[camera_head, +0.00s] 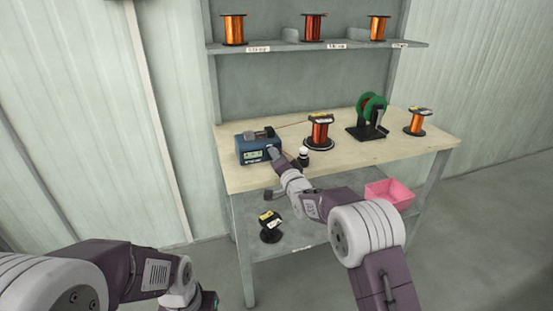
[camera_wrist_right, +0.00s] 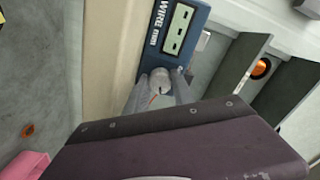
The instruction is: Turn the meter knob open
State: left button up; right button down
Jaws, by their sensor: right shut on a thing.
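The blue meter (camera_head: 247,145) stands at the left end of the table, with a pale display on its front. It also shows in the right wrist view (camera_wrist_right: 153,55), where its display and lettering face the camera. A round grey knob (camera_wrist_right: 159,80) with a small red line is on its front. My right gripper (camera_wrist_right: 160,90) has one finger on each side of the knob and is shut on it. In the head view my right gripper (camera_head: 274,153) is at the meter's front right corner. My left gripper (camera_head: 207,302) is at the bottom, its fingers unclear.
Copper spools (camera_head: 320,132) and a green-wheeled stand (camera_head: 371,116) are on the table (camera_head: 345,158). A small black-and-white item (camera_head: 304,156) sits close to my right wrist. More spools line the shelf (camera_head: 270,47) above. A pink bin (camera_head: 389,193) and a black spool (camera_head: 270,227) are below.

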jog(key=n+b, duration=0.1)
jog(key=n, duration=0.4)
jog(key=shift+f, duration=0.2)
jog(key=n+b, duration=0.1)
jog(key=n, duration=0.4)
jog(key=shift+n+h, duration=0.3)
jog(key=shift+n, duration=0.1)
jog(key=n+b, duration=0.1)
jog(key=n, duration=0.4)
jog(key=shift+f+t+b, duration=0.1)
jog(key=shift+t+b, duration=0.2)
jog(key=n, duration=0.5)
jog(key=shift+b, duration=0.4)
jog(key=shift+n, duration=0.3)
jog(key=c, duration=1.4)
grip_release()
jog(key=shift+o, duration=0.2)
jog(key=p+v, duration=0.1)
jog(key=v, duration=0.8)
